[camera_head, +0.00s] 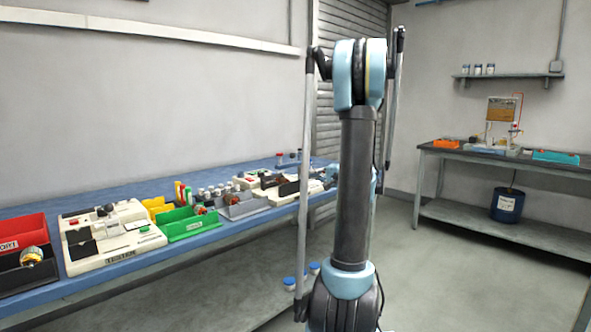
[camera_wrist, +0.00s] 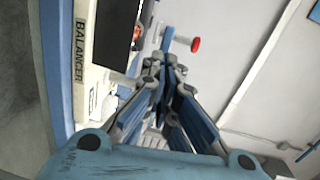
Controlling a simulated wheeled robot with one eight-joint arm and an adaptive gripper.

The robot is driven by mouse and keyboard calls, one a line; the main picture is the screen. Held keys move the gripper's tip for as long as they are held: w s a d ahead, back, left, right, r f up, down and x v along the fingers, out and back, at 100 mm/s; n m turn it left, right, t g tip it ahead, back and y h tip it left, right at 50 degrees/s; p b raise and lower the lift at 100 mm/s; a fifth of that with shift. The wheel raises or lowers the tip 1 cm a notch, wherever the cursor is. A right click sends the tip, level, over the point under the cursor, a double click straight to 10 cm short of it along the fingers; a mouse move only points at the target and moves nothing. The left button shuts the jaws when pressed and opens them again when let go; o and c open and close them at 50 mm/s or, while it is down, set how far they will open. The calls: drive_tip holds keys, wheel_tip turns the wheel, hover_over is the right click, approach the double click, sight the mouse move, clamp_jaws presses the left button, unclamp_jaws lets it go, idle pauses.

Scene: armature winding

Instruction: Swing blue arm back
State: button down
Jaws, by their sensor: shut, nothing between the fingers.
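In the wrist view, a small blue bar (camera_wrist: 168,38) with a red round knob (camera_wrist: 195,45) shows just beyond my fingertips; it appears to be the blue arm. It is beside a cream machine marked BALANCER (camera_wrist: 86,100), which has a dark panel. My gripper (camera_wrist: 164,68) is shut and empty, its fingertips close to the bar. I cannot tell whether they touch it. In the head view, the cream machine (camera_head: 283,194) at the far end of the blue bench is partly hidden by my arm, and the blue bar cannot be made out.
The blue bench (camera_head: 190,245) along the wall holds a red bin (camera_head: 22,229), another cream machine (camera_head: 112,235), a green bin (camera_head: 188,224) and a grey bin (camera_head: 243,207). A second table (camera_head: 480,163) stands at the back right. The floor between is clear.

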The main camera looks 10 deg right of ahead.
sight(292, 164)
drive_tip(key=shift+m+t, duration=0.6)
drive_tip(key=shift+t, duration=0.2)
drive_tip(key=w+d, duration=0.2)
drive_tip(key=d, duration=0.1)
drive_tip(key=shift+w+d+r, duration=0.1)
drive_tip(key=shift+d+r, duration=0.05)
drive_tip(key=shift+d, duration=0.05)
drive_tip(key=x, duration=1.4)
drive_tip(key=shift+h, duration=0.3)
